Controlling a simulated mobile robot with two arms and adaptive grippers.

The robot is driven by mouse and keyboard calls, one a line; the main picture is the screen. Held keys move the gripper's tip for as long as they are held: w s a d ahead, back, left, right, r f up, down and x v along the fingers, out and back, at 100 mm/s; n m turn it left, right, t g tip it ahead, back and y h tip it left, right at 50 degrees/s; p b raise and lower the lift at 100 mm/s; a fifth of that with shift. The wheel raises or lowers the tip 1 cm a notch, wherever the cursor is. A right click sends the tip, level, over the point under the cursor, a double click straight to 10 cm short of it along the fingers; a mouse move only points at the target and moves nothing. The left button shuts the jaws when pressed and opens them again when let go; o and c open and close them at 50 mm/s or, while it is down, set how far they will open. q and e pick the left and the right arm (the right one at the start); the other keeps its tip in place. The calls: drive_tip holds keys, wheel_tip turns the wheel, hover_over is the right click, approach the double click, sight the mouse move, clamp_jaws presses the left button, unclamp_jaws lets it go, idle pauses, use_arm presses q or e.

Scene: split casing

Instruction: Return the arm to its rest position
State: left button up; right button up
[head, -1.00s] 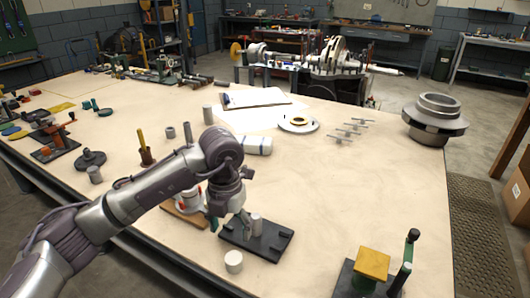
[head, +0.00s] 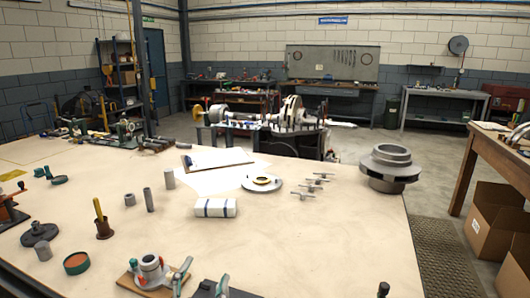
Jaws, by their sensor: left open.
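My left gripper (head: 202,281) shows only at the bottom edge of the head view. Its two grey fingers with teal parts stand apart, with nothing seen between them, and the arm behind them is out of frame. The left finger is close to the right side of a wooden board (head: 128,282) that carries a grey flanged ring (head: 151,266); I cannot tell whether they touch. A dark plate (head: 244,294) lies by the right finger, mostly cut off by the frame. My right gripper is not in view.
A dark knob (head: 383,289) rises at lower right. The middle right is bare.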

use_arm(q)
drive_tip(key=s+a+f+n+g+y, duration=0.2)
drive_tip(key=s+a+f+n+g, duration=0.15)
drive_tip(key=f, duration=0.45)
drive_tip(key=s+a+f+n+g+y, duration=0.2)
drive_tip(key=s+a+f+g, duration=0.25)
drive_tip(key=f, duration=0.35)
drive_tip(key=s+f+g, duration=0.4)
drive_tip(key=s+f, duration=0.1)
drive_tip(key=s, duration=0.4)
drive_tip(key=s+f+g, duration=0.4)
drive_tip(key=s+f, duration=0.2)
drive_tip(key=s, duration=0.2)
wheel_tip(320, 180, down, 27)
drive_tip(key=s+g, duration=0.2)
drive_tip(key=s, duration=0.1)
drive_tip(key=s+a+f, duration=0.3)
drive_tip(key=s+f, duration=1)
drive_tip(key=s, duration=0.2)
drive_tip(key=shift+s+a+f+g, duration=0.2)
drive_tip(key=shift+a+f+g, duration=0.1)
drive_tip(key=shift+f+g, duration=0.1)
